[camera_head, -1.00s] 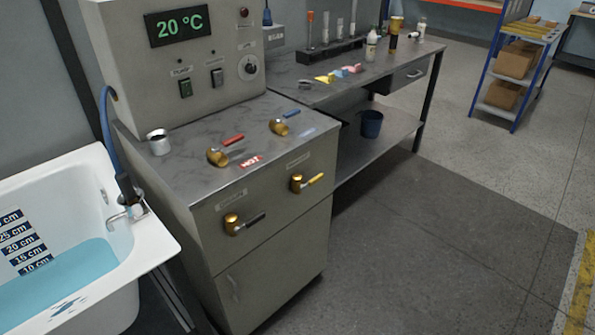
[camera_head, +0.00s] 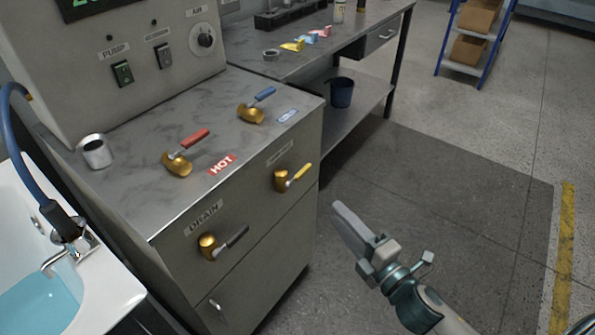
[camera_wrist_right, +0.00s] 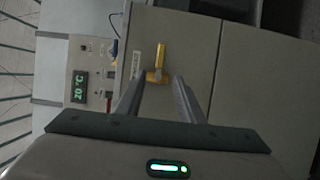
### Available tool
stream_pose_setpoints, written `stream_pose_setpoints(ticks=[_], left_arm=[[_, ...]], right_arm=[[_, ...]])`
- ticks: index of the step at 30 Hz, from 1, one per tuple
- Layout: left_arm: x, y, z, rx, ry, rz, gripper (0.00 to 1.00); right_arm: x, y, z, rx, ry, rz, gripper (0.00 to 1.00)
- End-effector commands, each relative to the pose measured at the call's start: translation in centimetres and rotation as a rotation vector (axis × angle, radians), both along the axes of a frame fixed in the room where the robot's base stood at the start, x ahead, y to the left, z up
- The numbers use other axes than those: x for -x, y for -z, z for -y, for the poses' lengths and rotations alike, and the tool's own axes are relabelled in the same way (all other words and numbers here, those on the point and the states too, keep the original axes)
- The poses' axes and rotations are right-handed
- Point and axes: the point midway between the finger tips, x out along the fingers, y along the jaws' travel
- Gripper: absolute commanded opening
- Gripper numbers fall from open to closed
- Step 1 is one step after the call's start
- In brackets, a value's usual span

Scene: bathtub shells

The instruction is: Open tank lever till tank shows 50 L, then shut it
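The yellow-handled lever (camera_head: 292,178) with a brass body is on the cabinet's front face, upper right; its label is too blurred to read. The black-handled lever (camera_head: 222,243) labelled DRAIN is lower left of it. My right gripper (camera_head: 345,220) is in front of the cabinet, to the right of and below the yellow lever, apart from it. In the right wrist view the fingers of my right gripper (camera_wrist_right: 157,85) are spread and empty, with the yellow lever (camera_wrist_right: 160,62) ahead between them. No litre reading is legible. My left gripper is not in view.
Red HOT lever (camera_head: 185,152) and blue lever (camera_head: 256,105) stand on the cabinet top (camera_head: 130,180), beside a metal cup (camera_head: 96,151). A bathtub (camera_head: 100,290) with water is at left. A bench (camera_head: 270,62) stands behind. The floor (camera_head: 440,200) at right is clear.

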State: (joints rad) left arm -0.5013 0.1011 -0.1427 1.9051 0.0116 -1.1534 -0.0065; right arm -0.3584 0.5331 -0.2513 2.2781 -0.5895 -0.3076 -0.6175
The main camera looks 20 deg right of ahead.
Motion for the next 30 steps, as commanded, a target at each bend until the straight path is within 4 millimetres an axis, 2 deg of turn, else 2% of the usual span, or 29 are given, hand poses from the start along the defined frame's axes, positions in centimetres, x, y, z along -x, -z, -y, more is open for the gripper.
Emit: stream_pose_setpoints(ticks=[8,14,20,30], left_arm=[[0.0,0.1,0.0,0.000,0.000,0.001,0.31],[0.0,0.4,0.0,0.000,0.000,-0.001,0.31],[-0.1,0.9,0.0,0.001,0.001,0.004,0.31],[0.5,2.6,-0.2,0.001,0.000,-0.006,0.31]], right_arm=[[-0.3,0.0,0.0,-0.002,0.001,-0.001,0.34],[-1.4,0.0,-0.4,-0.003,0.001,-0.001,0.34],[-3.6,-0.1,-1.0,-0.002,0.000,0.000,0.34],[-8.6,-0.1,-2.4,-0.001,0.001,0.000,0.34]])
